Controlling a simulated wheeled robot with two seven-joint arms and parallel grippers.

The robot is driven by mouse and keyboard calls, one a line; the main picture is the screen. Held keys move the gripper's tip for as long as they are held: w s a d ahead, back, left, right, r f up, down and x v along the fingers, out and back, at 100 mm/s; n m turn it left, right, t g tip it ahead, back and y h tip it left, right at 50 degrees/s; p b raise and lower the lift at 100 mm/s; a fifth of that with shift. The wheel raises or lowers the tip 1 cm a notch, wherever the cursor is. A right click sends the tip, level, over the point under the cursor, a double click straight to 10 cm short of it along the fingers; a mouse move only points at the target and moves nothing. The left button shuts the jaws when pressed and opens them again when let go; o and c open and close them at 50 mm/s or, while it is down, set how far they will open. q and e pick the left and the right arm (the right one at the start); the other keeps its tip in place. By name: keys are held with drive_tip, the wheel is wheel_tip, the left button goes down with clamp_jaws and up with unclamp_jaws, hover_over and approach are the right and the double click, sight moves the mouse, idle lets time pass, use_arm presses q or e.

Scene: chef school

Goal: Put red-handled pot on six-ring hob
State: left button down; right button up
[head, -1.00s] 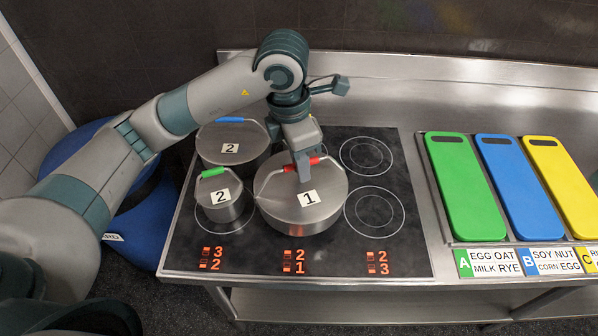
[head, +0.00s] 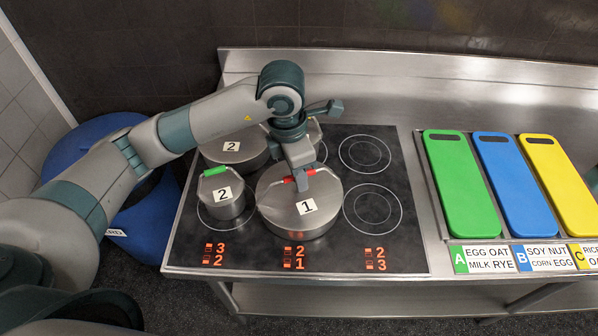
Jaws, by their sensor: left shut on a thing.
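The red-handled pot (head: 290,213) is a wide steel pot with a "1" label on its lid. It is over the front middle ring of the black six-ring hob (head: 390,240); I cannot tell whether its base touches the glass. My left gripper (head: 301,181) comes down from above and is shut on the pot's red handle (head: 290,179), hiding part of it. The pot looks upright. My right gripper is out of view.
A small green-handled pot (head: 232,208) labelled "2" stands close on the left. A larger pot (head: 226,157) labelled "2" stands behind it, partly behind my arm. The right-hand rings are clear. Green (head: 462,190), blue (head: 515,185) and yellow (head: 560,180) boards lie right of the hob.

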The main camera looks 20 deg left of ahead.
use_arm(q)
drive_tip(key=shift+f, duration=0.15)
drive_tip(key=c, duration=1.8)
unclamp_jaws()
drive_tip(key=shift+o, duration=0.2)
drive_tip(key=shift+r+b, duration=0.35)
drive_tip(key=shift+r, duration=0.3)
drive_tip(key=r+b, duration=0.1)
drive_tip(key=r, duration=0.2)
drive_tip(key=r+b, duration=0.1)
drive_tip(key=r, duration=0.2)
drive_tip(key=a+r+b, duration=0.1)
drive_tip(key=r, duration=0.2)
drive_tip(key=shift+s+r, duration=0.1)
drive_tip(key=shift+s, duration=0.3)
drive_tip(key=shift+s+r, duration=0.1)
drive_tip(key=shift+r, duration=0.75)
